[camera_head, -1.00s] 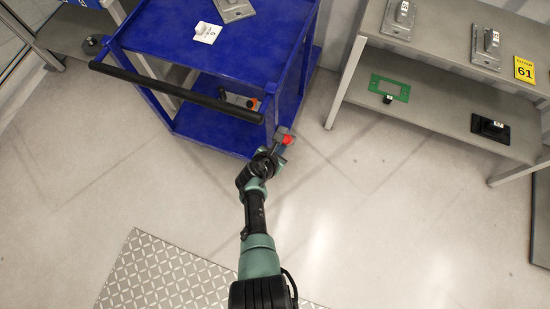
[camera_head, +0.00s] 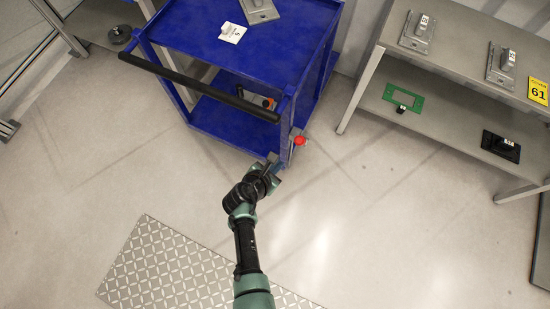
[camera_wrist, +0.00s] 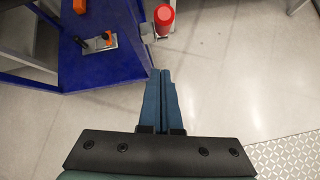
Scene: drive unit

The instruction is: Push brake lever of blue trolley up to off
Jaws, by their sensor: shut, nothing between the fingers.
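The blue trolley (camera_head: 245,50) stands at the top centre of the head view, with a black push bar (camera_head: 200,88) along its near side. The brake lever with a red knob (camera_head: 300,141) is at its near right corner post. In the wrist view the red knob (camera_wrist: 164,16) is at the top, just ahead of the fingertips. My gripper (camera_head: 273,160) is shut and empty, a little below and left of the knob in the head view. In the wrist view the closed fingers (camera_wrist: 162,75) are apart from the knob. The lever's arm is mostly hidden.
A grey shelf unit (camera_head: 440,100) stands at the right, holding several plates and a green frame (camera_head: 403,97). A small orange and grey part (camera_wrist: 100,42) lies on the trolley's lower shelf. A patterned mat (camera_head: 170,265) lies in front. The floor between is clear.

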